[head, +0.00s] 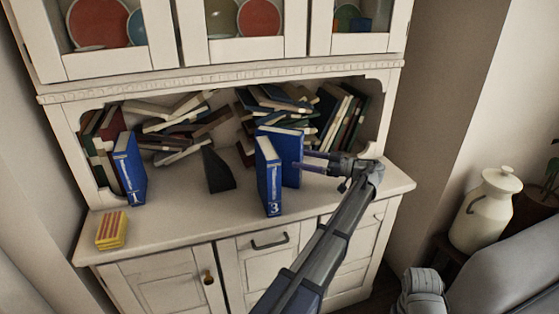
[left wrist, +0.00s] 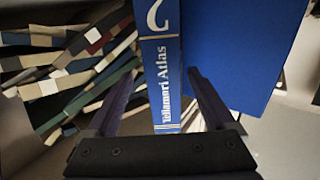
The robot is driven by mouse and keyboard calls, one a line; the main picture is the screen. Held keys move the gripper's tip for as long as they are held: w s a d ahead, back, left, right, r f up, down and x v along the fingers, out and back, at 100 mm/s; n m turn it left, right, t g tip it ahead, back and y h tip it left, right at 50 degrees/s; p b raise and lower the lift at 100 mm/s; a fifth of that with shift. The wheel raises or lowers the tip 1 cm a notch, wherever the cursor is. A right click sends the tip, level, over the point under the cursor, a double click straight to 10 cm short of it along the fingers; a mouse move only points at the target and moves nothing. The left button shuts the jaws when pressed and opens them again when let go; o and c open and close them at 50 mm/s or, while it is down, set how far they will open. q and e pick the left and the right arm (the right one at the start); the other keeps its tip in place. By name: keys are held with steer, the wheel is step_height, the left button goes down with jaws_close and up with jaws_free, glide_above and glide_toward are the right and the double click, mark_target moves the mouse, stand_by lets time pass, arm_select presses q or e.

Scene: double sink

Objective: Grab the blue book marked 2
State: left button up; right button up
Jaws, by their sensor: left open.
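The blue book marked 2 (head: 290,155) stands upright on the cabinet's counter, partly hidden behind the blue book marked 3 (head: 268,175). My left gripper (head: 305,163) is at the book's right side in the head view. In the left wrist view its open fingers (left wrist: 159,78) lie either side of the spine. I cannot tell whether they touch it. My right gripper is not in view.
A blue book marked 1 (head: 130,168) stands at the left. A dark wedge-shaped object (head: 217,170) stands mid-counter. Jumbled books (head: 180,125) and leaning books (head: 340,115) fill the back. A yellow-and-red box (head: 112,230) lies front left. The front counter is mostly clear.

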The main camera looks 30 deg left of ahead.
mark_target(283, 156)
arm_select(q)
steer(key=shift+x, duration=3.6)
steer(key=shift+s, duration=0.2)
steer(key=shift+c, duration=0.2)
jaws_close()
steer(key=shift+r, duration=0.1)
